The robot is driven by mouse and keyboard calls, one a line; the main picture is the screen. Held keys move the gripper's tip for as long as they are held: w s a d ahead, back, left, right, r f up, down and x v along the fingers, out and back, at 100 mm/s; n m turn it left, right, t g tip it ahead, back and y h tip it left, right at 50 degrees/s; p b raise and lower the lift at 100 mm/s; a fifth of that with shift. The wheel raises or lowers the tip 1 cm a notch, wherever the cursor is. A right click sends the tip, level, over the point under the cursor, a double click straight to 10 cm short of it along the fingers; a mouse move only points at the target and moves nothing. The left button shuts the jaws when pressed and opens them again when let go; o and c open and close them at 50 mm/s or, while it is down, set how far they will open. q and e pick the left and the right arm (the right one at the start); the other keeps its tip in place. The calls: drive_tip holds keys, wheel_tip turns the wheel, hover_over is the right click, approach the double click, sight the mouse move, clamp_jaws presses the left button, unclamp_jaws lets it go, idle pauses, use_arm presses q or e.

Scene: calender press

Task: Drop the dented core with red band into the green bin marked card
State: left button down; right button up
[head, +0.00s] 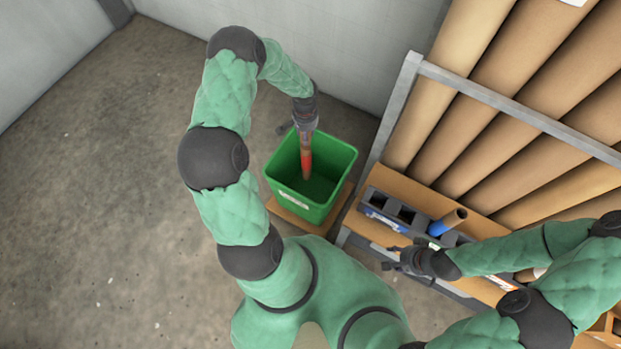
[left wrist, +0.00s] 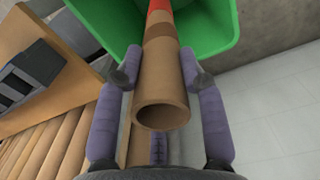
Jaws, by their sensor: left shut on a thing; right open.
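The core with a red band (head: 306,162) is a brown tube that hangs steeply down from my left gripper (head: 305,122). Its lower end is inside the mouth of the green bin (head: 314,214). The left wrist view shows the brown core (left wrist: 162,80) between the fingers of my left gripper (left wrist: 160,76), its open end towards the camera, with the green bin (left wrist: 222,30) beyond. A white label shows on the bin's front; its writing is too small to read. No dent can be made out. My right gripper (head: 396,258) is open and empty beside the rack on the right.
The bin stands on a wooden board (head: 288,217). To its right, a shelf holds a dark compartmented rack (head: 385,205) and a blue-banded core (head: 447,223). Large brown rolls (head: 500,90) lie behind a grey metal frame (head: 520,112). The floor at left is clear.

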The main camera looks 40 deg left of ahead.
use_arm(q)
drive_tip(key=shift+f+b, duration=1.6)
drive_tip(key=shift+f, duration=1.1)
drive_tip(key=c, duration=0.7)
unclamp_jaws()
wheel_tip(320, 180, up, 12)
